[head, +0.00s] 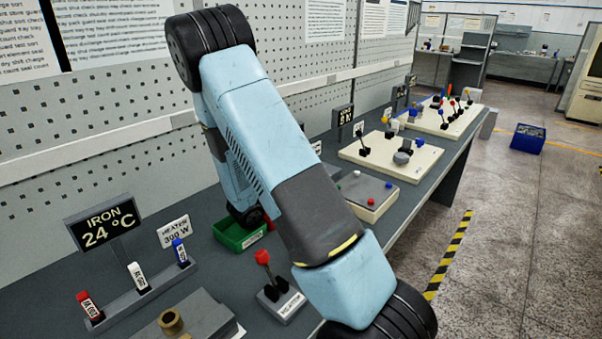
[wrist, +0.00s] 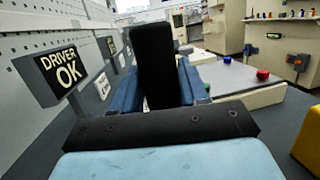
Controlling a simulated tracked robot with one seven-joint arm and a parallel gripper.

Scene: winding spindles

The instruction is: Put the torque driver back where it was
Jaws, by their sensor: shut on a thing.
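In the wrist view my gripper (wrist: 156,88) has its blue jaws on either side of a black, upright, block-like piece, which I take to be the torque driver (wrist: 152,48). The gripper is shut on it. The driver's lower part is hidden behind my wrist plate, so I cannot tell whether it touches anything below. A "DRIVER OK" sign (wrist: 61,70) stands close by on the left. In the head view my arm crosses the middle and hides most of the gripper and the driver. A green tray (head: 240,236) shows beside the end of the arm.
A pale panel (wrist: 240,82) with coloured buttons lies beyond the gripper to the right. A yellow object (wrist: 309,143) stands at the lower right. In the head view a red-knobbed lever (head: 264,258) and the "IRON 24 °C" sign (head: 102,226) stand nearer, before the pegboard wall (head: 90,130).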

